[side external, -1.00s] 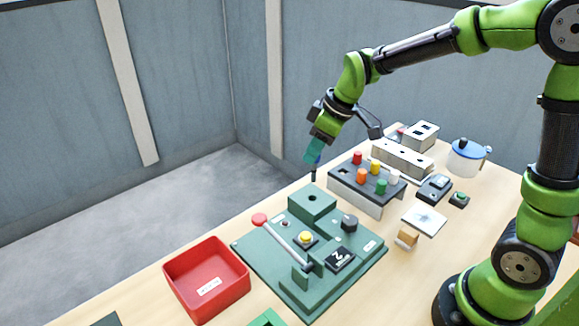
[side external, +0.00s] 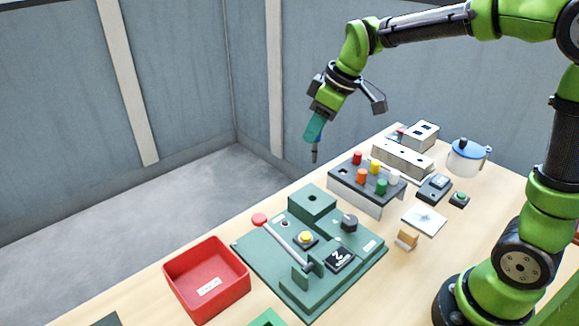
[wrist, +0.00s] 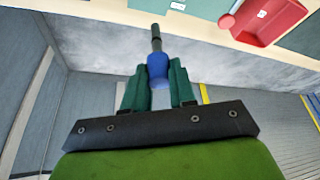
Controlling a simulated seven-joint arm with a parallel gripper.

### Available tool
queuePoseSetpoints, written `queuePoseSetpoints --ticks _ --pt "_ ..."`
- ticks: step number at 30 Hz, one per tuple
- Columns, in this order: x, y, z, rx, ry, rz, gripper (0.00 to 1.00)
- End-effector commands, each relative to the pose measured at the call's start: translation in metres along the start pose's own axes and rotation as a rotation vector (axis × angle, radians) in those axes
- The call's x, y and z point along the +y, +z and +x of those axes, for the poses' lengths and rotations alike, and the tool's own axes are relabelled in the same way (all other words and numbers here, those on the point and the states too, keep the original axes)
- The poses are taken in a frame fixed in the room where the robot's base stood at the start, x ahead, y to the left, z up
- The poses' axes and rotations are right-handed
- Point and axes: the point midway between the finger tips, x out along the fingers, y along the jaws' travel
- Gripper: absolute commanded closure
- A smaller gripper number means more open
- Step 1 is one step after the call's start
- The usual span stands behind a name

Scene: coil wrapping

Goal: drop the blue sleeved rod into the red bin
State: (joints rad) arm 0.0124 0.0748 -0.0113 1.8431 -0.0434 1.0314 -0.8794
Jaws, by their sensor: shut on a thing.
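The blue sleeved rod shows in the wrist view (wrist: 158,68), its blue sleeve between my teal fingers and its dark grey tip pointing away from the gripper. My gripper (side external: 314,127) is shut on it and holds it in the air above the back edge of the table; the rod's grey end (side external: 314,154) hangs down below the fingers. The red bin (side external: 207,277) stands at the table's front left, apart from the rod and open at the top. It also shows in the wrist view (wrist: 268,22) at upper right.
A green fixture (side external: 310,255) with a raised block, a red-knobbed lever and a yellow button stands right of the bin. A rack (side external: 367,187) of coloured pegs stands behind it. A white pot (side external: 467,156) and small boxes are farther back.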

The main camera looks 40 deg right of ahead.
Motion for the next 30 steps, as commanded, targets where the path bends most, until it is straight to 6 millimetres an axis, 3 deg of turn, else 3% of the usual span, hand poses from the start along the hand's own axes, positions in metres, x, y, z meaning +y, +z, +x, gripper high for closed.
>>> queuePoseSetpoints --ticks 8,11,18,24,30 --pt "-0.053 -0.039 0.019 -0.012 -0.068 -0.186 1.0" --pt "-0.082 -0.057 0.026 -0.013 -0.103 -0.274 1.0" --pt "-0.172 -0.093 0.042 -0.012 -0.207 -0.523 1.0" --pt "-0.224 -0.105 0.047 -0.006 -0.268 -0.651 1.0" --pt "-0.257 -0.107 0.056 -0.005 -0.306 -0.727 1.0"
